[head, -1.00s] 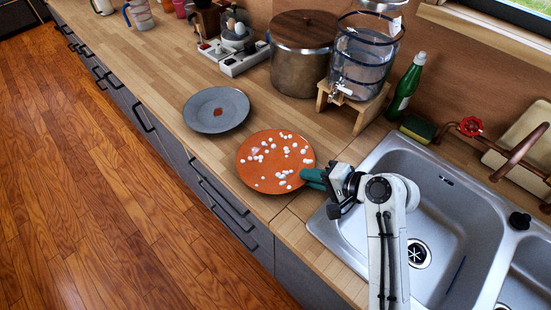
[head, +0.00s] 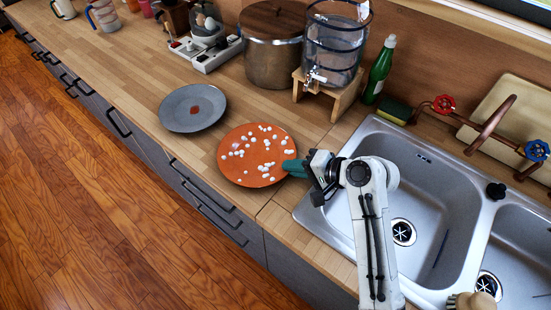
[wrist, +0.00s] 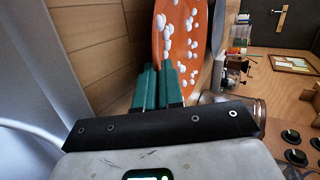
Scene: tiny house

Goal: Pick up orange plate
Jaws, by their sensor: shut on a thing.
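The orange plate (head: 240,168) with white spots is at the counter's front edge in the head view, left of the sink. It also shows in the wrist view (wrist: 184,45), beyond the green fingertips. My gripper (head: 295,168) is at the plate's right rim, its green fingers shut on that rim. In the wrist view the gripper (wrist: 158,75) has its fingers close together with the plate's edge at their tips. Whether the plate is clear of the counter is hard to tell.
A grey plate (head: 192,125) lies behind and left of the orange one. A pot (head: 272,62), a glass dispenser (head: 333,50) on a wooden stand and a green bottle (head: 380,70) stand at the back. The sink (head: 425,180) is on the right.

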